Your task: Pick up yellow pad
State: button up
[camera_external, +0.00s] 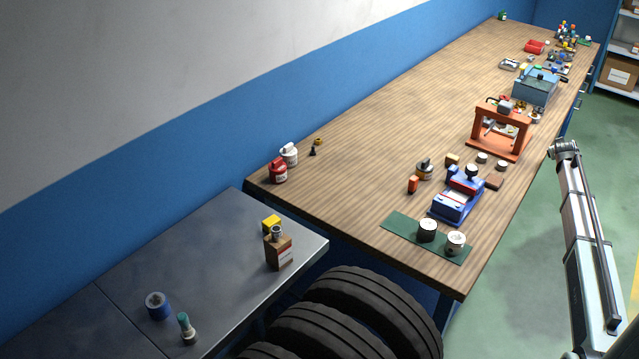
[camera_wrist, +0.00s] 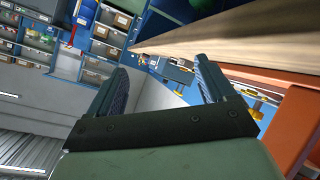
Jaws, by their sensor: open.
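A smaller dull-yellow block (camera_external: 452,159) lies on the wooden bench near the blue vise. My gripper (camera_wrist: 161,63) shows in the wrist view with its two dark fingers apart and nothing between them. In the external view my arm stands at the far right, beside the bench and far from the yellow block; I cannot make out the fingers there.
The wooden bench (camera_external: 370,150) carries a blue vise (camera_external: 458,195), an orange press frame (camera_external: 500,130), a green mat (camera_external: 400,226) with two cans, and red and white bottles. Tires (camera_external: 370,300) stand before the grey table (camera_external: 215,240). In the wrist view, an orange surface (camera_wrist: 292,125) is close at right.

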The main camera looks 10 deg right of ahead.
jog(key=w+a+r+n+t, duration=0.1)
jog(key=w+a+r, duration=0.3)
jog(key=r, duration=0.6)
jog(key=w+a+r+n+t, duration=0.15)
jog(key=w+a+r, duration=0.3)
jog(key=r, duration=0.45)
jog(key=w+a+f+g+y, duration=0.1)
jog(key=w+a, duration=0.1)
jog(key=a, duration=1)
jog(key=w+a+f+g+y, duration=0.1)
jog(key=w+a+y, duration=0.1)
jog(key=a, duration=0.9)
jog(key=w+a+f+y, duration=0.1)
jog(key=w+a, duration=0.1)
jog(key=a, duration=1)
jog(key=s+a+f+n+g+y, duration=0.1)
jog(key=s+a, duration=0.1)
jog(key=a, duration=0.9)
jog(key=s+a+f+n+g+y, duration=0.1)
jog(key=s+a+f+g+y, duration=0.15)
jog(key=a, duration=0.75)
jog(key=n+g, duration=0.4)
jog(key=g, duration=0.3)
send_over(271, 220)
jog(key=f, duration=0.2)
notch_tip(271, 220, down, 8)
jog(key=shift+d+r, duration=0.1)
jog(key=shift+d, duration=0.05)
jog(key=shift+f, duration=2.6)
jog(key=c, duration=1.1)
